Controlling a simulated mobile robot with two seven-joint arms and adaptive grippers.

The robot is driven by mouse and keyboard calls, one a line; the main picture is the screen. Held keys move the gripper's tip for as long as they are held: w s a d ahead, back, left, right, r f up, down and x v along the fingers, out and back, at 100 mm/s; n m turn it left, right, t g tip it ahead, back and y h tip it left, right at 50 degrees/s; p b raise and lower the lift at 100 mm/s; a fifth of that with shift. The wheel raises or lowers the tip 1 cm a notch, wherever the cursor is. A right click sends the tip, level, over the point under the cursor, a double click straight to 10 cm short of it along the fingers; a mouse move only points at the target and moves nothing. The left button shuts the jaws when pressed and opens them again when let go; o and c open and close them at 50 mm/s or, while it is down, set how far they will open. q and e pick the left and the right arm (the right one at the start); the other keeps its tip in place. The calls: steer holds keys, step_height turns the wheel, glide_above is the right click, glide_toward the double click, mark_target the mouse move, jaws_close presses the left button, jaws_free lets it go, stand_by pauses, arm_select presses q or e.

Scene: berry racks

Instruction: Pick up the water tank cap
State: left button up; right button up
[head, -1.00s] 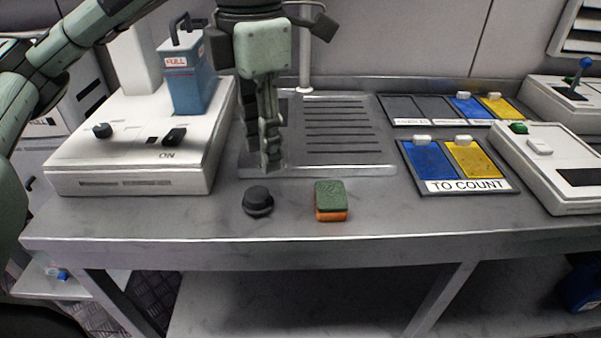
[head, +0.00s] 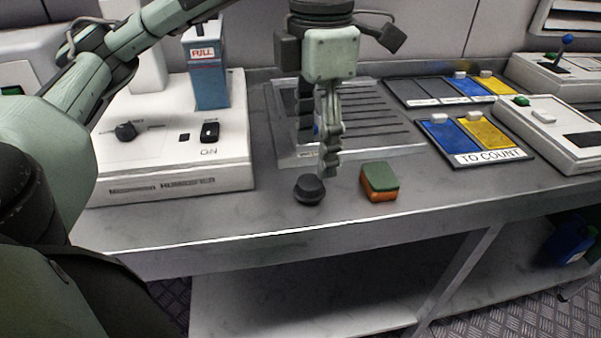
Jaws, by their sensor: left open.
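The black round cap (head: 309,190) lies on the grey metal bench near its front edge. My left gripper (head: 327,172) hangs pointing down just behind and slightly right of the cap, with its fingertips close to it. It is open and seen edge-on, so the gap between the fingers hardly shows. Nothing shows held in it. The blue water tank (head: 210,82) marked FULL stands on the white humidifier base (head: 170,188) at the left. My right gripper is not in view.
A green and orange sponge (head: 380,182) lies right of the cap. A slotted metal drain tray (head: 375,118) is behind the gripper. The TO COUNT board (head: 459,158) and a white device (head: 560,152) stand at the right. The bench front (head: 230,225) is clear.

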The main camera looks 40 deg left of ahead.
mark_target(308, 181)
arm_select(q)
steer(key=shift+s+a+f, duration=0.25)
steer(key=shift+a+f, duration=0.05)
step_height(308, 181, down, 5)
steer(key=shift+s+f, duration=0.1)
steer(key=shift+c, duration=0.2)
steer(key=c, duration=0.9)
